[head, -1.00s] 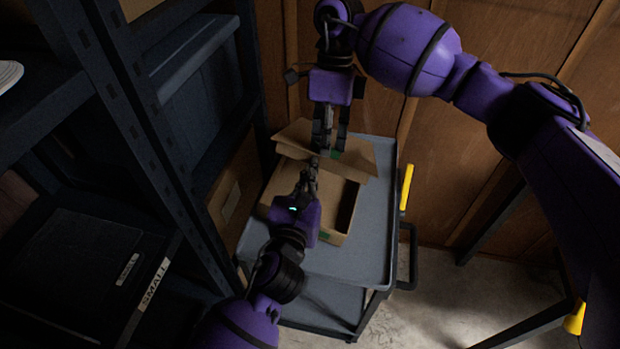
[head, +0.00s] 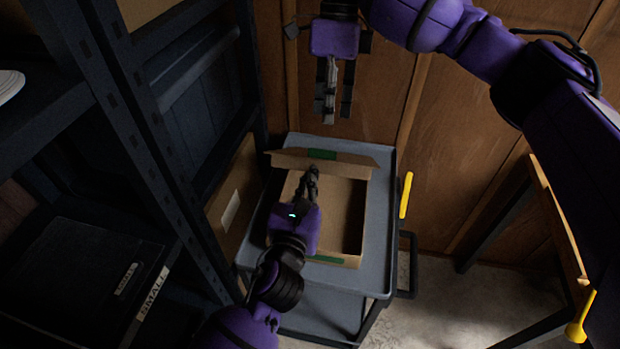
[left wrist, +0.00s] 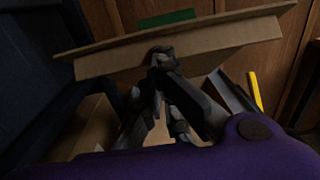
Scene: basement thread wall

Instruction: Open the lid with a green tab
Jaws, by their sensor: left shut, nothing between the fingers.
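The cardboard box (head: 353,205) sits on the grey cart with its top open and part of its inside showing. Its lid (head: 350,167) is raised along the far side, with the green tab (head: 322,154) at its upper edge. The lid (left wrist: 200,42) and green tab (left wrist: 167,18) also show in the left wrist view. My left gripper (head: 313,170) is shut and empty over the box, its tips at the near face of the lid; contact is unclear. My right gripper (head: 333,115) hangs beyond the box, apart from the lid, fingers apart and empty.
A second green patch (head: 325,259) is on the box's near edge. The cart (head: 384,180) has a yellow handle part (head: 405,194) at right. A dark shelf rack (head: 150,130) stands close on the left, and a wooden wall (head: 385,90) behind.

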